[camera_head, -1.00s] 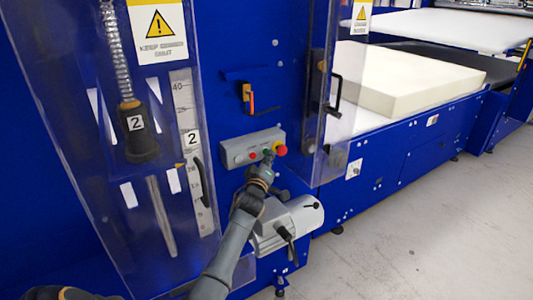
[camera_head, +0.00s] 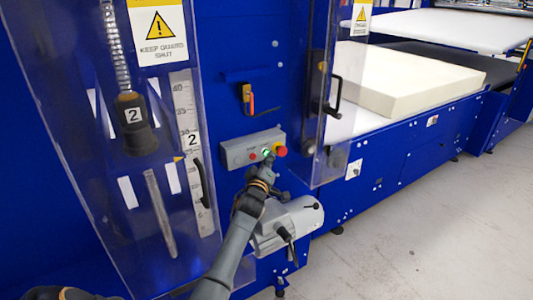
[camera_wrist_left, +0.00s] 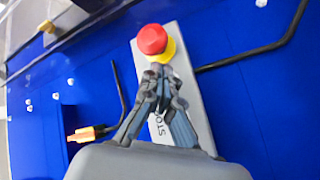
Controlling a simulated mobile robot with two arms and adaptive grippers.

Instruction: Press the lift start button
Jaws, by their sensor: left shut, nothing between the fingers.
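A grey control box (camera_head: 233,154) is fixed to the blue machine front in the head view. It carries a red button (camera_head: 252,156), a green button (camera_head: 266,152) and a red mushroom button (camera_head: 281,150) at its right end. My left gripper (camera_head: 269,159) is shut and empty, its tips at the green button; I cannot tell whether they touch it. In the left wrist view the closed fingertips (camera_wrist_left: 161,72) lie over the grey box (camera_wrist_left: 195,95), just below the red mushroom button (camera_wrist_left: 152,39) on its yellow collar. The fingers hide the green button there. My right gripper is not identifiable.
A clear guard (camera_head: 85,190) stands to the left and another clear panel (camera_head: 322,90) to the right. A grey housing with a handle (camera_head: 300,215) is below the box. A cream foam block (camera_head: 400,85) lies on the machine bed at right.

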